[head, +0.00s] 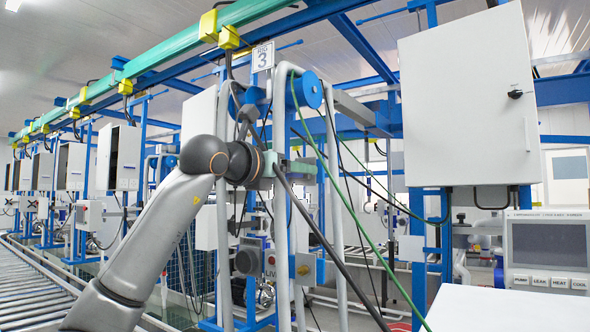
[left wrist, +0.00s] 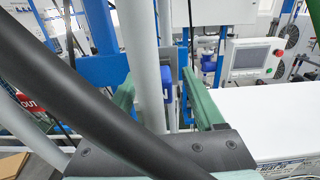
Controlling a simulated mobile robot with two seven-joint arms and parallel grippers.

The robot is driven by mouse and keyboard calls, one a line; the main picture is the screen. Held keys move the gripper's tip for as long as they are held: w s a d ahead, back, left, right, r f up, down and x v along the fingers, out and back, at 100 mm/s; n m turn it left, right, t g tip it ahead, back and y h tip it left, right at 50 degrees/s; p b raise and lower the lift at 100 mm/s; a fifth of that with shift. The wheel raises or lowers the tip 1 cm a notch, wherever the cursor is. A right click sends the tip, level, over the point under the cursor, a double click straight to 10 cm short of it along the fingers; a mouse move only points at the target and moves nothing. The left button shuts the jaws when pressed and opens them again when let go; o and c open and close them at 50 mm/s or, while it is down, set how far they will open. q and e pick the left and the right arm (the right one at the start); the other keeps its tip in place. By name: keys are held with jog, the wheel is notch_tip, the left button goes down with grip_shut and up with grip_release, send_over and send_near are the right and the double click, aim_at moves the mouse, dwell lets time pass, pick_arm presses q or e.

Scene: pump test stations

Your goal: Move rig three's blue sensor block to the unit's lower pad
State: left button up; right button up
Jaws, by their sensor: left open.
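The block is not clear in the head view. A grey square plate (head: 306,268) lower on the blue post may be the lower pad. My right gripper is out of view.
Pale slanted tubes, a black hose (head: 325,235) and a green hose (head: 350,208) run close to my left gripper. A grey cabinet (head: 468,100) and a control panel (head: 548,250) stand at right. A roller conveyor (head: 35,290) runs along the left.

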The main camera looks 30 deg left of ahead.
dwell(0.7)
pick_arm(q)
grip_shut()
dwell(0.3)
dwell(0.6)
jog(key=shift+s, duration=0.1)
dwell(0.3)
jog(key=shift+s+a+b, duration=0.2)
jog(key=shift+s+b, duration=0.65)
jog(key=shift+s, duration=0.6)
jog(key=shift+s+a+b, duration=0.2)
jog(key=shift+s+b, duration=0.65)
jog(key=shift+s, duration=0.6)
